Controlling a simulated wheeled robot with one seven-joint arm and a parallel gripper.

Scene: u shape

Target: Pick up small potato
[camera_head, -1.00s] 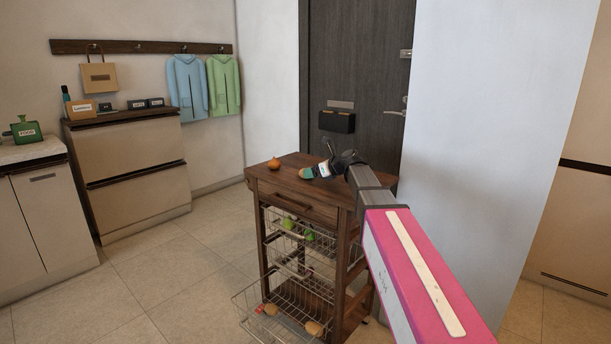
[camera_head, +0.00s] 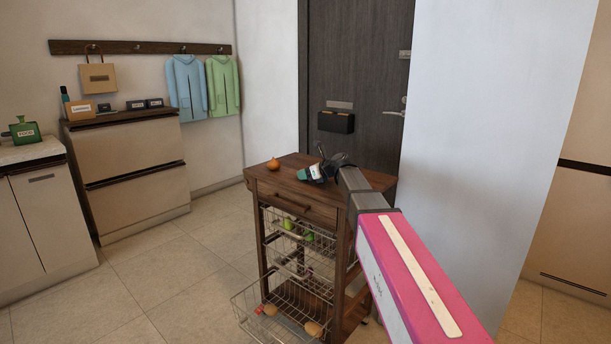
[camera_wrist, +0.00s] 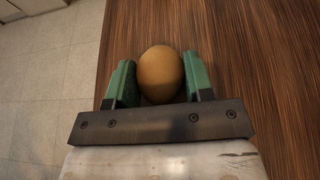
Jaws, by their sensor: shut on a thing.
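A small brown potato (camera_wrist: 161,74) sits between the two green fingertips of my gripper (camera_wrist: 158,82) in the wrist view. The fingers are shut on it from both sides. The wooden cart top (camera_wrist: 245,50) lies beneath it; I cannot tell whether the potato still touches the wood. In the head view my gripper (camera_head: 310,173) is low over the cart top (camera_head: 290,172), and the potato is hidden there by the fingers.
An onion (camera_head: 273,164) stands on the cart top, left of my gripper. Wire baskets below hold green produce (camera_head: 309,236) and, in the pulled-out lowest one, another potato (camera_head: 313,328). A dark door (camera_head: 360,70) stands behind the cart. Open floor lies to the left.

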